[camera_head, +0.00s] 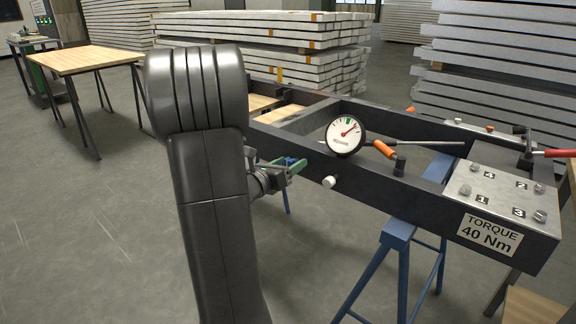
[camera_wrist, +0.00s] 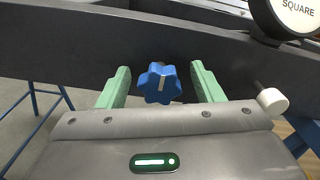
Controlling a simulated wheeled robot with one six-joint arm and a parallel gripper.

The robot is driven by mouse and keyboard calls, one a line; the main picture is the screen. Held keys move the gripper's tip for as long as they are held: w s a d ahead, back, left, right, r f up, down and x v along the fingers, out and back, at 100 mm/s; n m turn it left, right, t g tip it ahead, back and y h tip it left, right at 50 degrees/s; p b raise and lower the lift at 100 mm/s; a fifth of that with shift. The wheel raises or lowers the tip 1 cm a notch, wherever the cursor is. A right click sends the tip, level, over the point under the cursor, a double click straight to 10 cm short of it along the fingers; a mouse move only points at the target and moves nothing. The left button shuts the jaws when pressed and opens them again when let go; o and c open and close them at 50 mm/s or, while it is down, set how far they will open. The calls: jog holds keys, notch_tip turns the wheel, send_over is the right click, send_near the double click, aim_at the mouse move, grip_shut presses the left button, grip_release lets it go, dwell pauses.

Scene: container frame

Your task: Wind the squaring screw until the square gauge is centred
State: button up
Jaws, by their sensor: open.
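The squaring screw's blue star knob (camera_wrist: 160,83) stands out from the dark frame wall, with a pale mark on its face. My gripper (camera_wrist: 162,88) is open, its green fingers on either side of the knob with a visible gap to each. In the head view my gripper (camera_head: 290,166) is at the frame's near side, and the knob is mostly hidden there. The square gauge (camera_head: 346,136) is a round white dial on the frame, its red needle pointing to the upper right. Only the gauge's lower edge (camera_wrist: 292,15) shows in the wrist view.
A white knob (camera_wrist: 272,101) projects right of my fingers; it also shows in the head view (camera_head: 329,183). An orange-handled lever (camera_head: 384,149) is right of the gauge. A bolted plate (camera_head: 505,190) with a torque label is at the right. Blue trestles (camera_head: 398,233) support the frame.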

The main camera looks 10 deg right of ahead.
jog(key=c, duration=1)
jog(key=shift+o, duration=0.2)
jog(key=shift+n, duration=0.4)
